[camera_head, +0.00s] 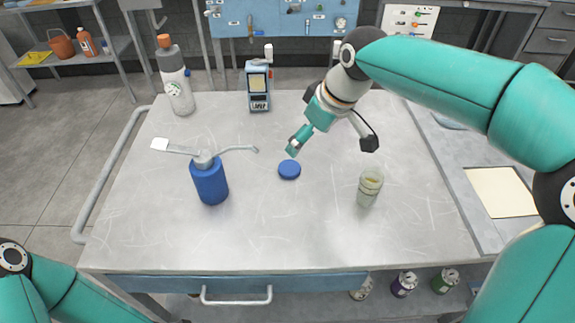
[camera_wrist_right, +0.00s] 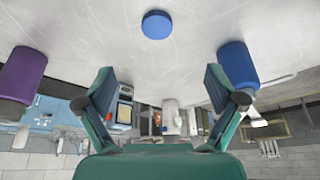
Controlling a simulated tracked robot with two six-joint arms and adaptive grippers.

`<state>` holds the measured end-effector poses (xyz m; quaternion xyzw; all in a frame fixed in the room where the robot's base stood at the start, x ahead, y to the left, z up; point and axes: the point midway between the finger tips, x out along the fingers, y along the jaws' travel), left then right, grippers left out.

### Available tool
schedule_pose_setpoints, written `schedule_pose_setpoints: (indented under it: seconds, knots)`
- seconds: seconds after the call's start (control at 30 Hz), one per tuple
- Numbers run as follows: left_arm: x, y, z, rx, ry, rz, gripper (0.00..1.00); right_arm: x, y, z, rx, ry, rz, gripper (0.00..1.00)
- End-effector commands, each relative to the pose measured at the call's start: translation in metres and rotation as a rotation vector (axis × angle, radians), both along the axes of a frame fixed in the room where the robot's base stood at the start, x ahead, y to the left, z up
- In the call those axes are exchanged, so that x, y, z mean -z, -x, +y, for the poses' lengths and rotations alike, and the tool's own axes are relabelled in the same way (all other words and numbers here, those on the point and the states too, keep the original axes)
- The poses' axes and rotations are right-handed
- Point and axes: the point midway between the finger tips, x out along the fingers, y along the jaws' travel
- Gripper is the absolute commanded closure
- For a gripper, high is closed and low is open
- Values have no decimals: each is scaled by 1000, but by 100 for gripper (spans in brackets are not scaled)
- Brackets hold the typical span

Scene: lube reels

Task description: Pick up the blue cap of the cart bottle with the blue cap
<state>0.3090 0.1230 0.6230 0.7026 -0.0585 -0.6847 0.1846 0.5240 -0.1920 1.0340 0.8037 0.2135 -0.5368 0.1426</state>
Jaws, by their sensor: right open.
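The blue cap (camera_head: 289,169) lies flat on the bare grey cart top (camera_head: 270,235), apart from any bottle. It also shows in the right wrist view (camera_wrist_right: 157,24), ahead of the fingers at the top. My right gripper (camera_head: 297,141) is just behind the cap in the head view. In the wrist view its two fingers (camera_wrist_right: 158,74) are spread apart with nothing held between them. My left gripper is out of view; only part of my left arm shows at the lower left.
A blue pump can (camera_head: 209,182) stands left of the cap, its spout pointing toward it. A glass jar (camera_head: 369,187) stands to the right. A white bottle with orange cap (camera_head: 175,82) and blue device (camera_head: 258,86) stand behind. A purple container (camera_wrist_right: 22,75) shows in the wrist view.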

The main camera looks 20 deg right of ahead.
Motion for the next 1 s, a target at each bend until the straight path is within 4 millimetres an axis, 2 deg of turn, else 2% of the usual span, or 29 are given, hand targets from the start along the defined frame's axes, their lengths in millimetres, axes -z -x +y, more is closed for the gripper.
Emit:
schedule_pose_setpoints:
  seconds: [0.1,0.3,0.63,0.9,1.0]
  knots:
    - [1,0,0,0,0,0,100,27,-8,5,-1,1,7,7]
    - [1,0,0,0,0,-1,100,61,-22,12,1,0,3,7]
    - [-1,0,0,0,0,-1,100,83,-30,15,1,1,2,7]
    - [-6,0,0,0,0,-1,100,117,-44,19,2,0,2,7]
    - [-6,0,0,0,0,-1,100,123,-46,20,1,1,1,7]
